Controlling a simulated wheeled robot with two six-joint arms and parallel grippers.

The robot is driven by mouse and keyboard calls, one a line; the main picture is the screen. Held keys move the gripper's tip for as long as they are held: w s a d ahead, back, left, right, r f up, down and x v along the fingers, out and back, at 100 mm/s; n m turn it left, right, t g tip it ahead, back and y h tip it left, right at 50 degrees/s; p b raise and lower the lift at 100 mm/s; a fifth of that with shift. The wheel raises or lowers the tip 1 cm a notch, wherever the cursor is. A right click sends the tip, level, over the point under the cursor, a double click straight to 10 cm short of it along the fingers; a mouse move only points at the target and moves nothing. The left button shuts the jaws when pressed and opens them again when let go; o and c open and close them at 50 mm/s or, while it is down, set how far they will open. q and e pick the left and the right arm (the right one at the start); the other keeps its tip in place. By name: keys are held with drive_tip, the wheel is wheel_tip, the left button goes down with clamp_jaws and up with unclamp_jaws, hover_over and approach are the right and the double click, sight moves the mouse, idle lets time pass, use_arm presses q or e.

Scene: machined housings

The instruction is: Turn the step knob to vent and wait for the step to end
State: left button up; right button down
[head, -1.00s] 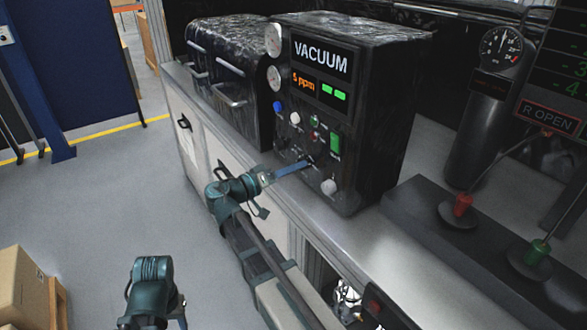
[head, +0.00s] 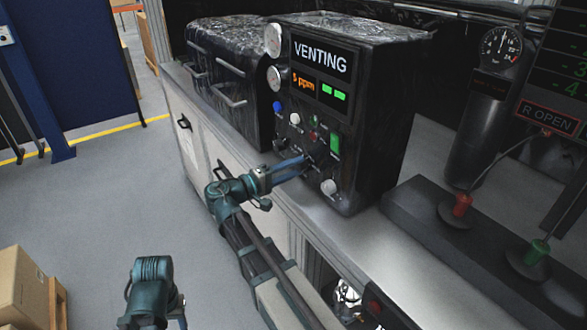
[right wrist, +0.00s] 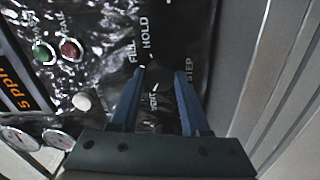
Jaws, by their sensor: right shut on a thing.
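The dark control unit (head: 365,110) stands on the bench, its top display (head: 320,57) reading VENTING and the one below reading 5 ppm in orange with two green bars. My right gripper (head: 305,158) reaches its front panel and is shut on the step knob. In the right wrist view the two blue fingers stand either side of the dark step knob (right wrist: 161,70), among the labels FILL, HOLD and STEP; a label low between the fingers is partly hidden. The knob's pointer is hard to make out. My left gripper is not in view.
On the panel are a green switch (head: 335,143), a white knob (head: 328,187) below the gripper and a blue knob (head: 278,105). Two gauges sit at its left edge. A handled dark box (head: 230,75) stands left; red (head: 462,204) and green (head: 537,251) fittings stand right.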

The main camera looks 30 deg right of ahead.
drive_tip(key=shift+n, duration=0.9)
drive_tip(key=shift+c, duration=2)
unclamp_jaws()
drive_tip(key=shift+a, duration=0.15)
drive_tip(key=s+a, duration=0.1)
drive_tip(key=a, duration=1.2)
drive_tip(key=shift+a, duration=0.3)
drive_tip(key=shift+d+f, duration=0.1)
